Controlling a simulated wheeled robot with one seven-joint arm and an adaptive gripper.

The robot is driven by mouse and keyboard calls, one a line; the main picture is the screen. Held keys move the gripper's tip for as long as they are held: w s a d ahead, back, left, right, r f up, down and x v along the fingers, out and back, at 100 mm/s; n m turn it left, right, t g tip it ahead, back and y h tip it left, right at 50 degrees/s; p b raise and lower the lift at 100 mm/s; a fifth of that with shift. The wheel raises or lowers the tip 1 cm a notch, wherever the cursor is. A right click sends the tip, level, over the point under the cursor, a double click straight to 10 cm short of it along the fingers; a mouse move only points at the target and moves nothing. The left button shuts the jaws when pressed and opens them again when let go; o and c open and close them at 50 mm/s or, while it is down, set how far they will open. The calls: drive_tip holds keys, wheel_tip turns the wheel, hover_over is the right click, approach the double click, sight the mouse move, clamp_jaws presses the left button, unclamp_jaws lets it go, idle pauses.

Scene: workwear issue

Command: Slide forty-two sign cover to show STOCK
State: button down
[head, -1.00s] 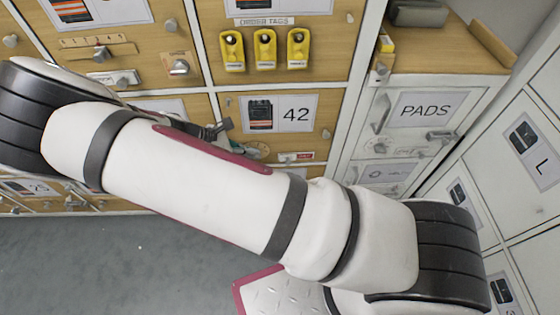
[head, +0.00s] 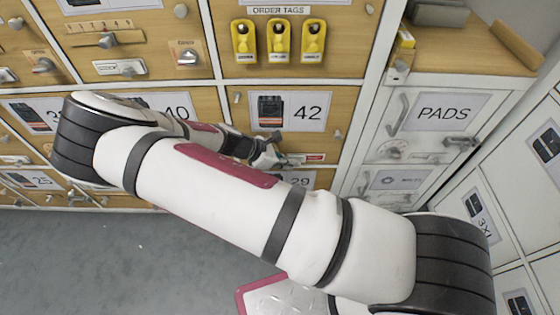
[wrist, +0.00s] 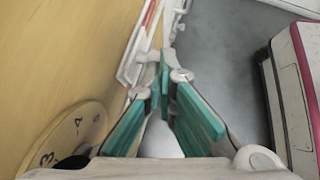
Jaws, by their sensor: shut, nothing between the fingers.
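The forty-two door (head: 232,108) is a wooden front with a "42" card (head: 290,111). Its small sign (head: 313,157) sits low on the door, with a red part showing at its right end. The lettering is too small to read. In the wrist view the sign's white frame and red strip (wrist: 150,14) run along the wooden face ahead of the fingers. My gripper (head: 276,160) is at the left end of the sign, partly hiding it. In the wrist view my gripper (wrist: 165,82) is shut and empty, its teal pads angled together close beside the sign's white frame; contact is unclear.
A round numbered dial (wrist: 72,140) lies left of my fingers on the same door. Yellow order tags (head: 279,40) hang above. The white PADS door (head: 430,115) with its handles is to the right. Grey floor (head: 110,255) is open below.

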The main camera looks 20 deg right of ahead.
drive_tip(key=shift+d+f, duration=0.15)
drive_tip(key=shift+d, duration=0.05)
drive_tip(key=d+p, duration=0.1)
drive_tip(key=d, duration=0.1)
drive_tip(key=s+d+p, duration=0.1)
drive_tip(key=d, duration=0.1)
drive_tip(key=s+d+p, duration=0.1)
drive_tip(key=d, duration=0.1)
idle(0.5)
drive_tip(key=p+v, duration=0.4)
drive_tip(key=v, duration=1)
drive_tip(key=shift+p, duration=0.3)
